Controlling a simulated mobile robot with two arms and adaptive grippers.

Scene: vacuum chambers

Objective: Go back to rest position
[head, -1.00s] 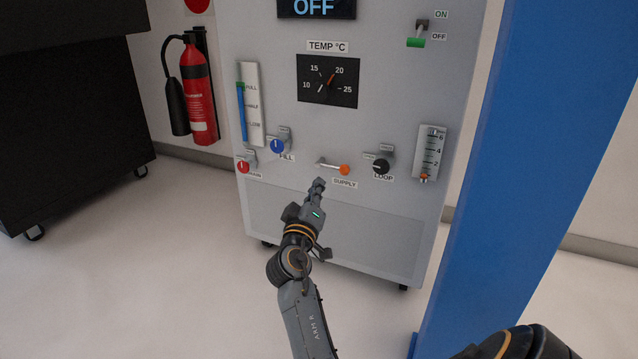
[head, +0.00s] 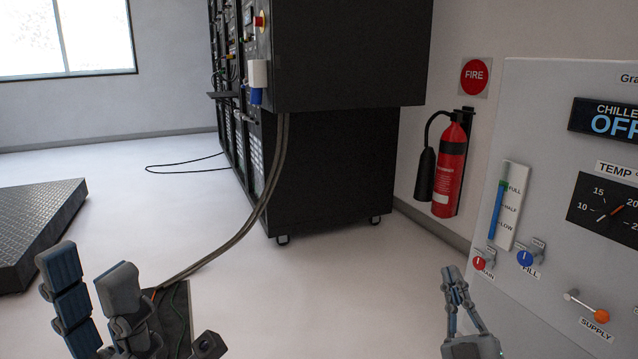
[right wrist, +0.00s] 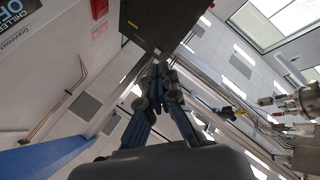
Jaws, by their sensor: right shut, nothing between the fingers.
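My left gripper (head: 88,268) is at the lower left of the head view, with its fingers spread apart and nothing between them. My right gripper (head: 455,275) is at the lower right of the head view, left of the chiller panel (head: 545,120) and apart from it. Its fingers are closed together and empty. It also shows in the right wrist view (right wrist: 160,75), where the picture is tilted and the ceiling and walls lie beyond the fingers.
A black rack cabinet (head: 340,150) on castors stands ahead, with cables running down to the floor. A red fire extinguisher (head: 450,165) hangs on the wall beside the chiller. A dark raised platform (head: 40,225) lies at left.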

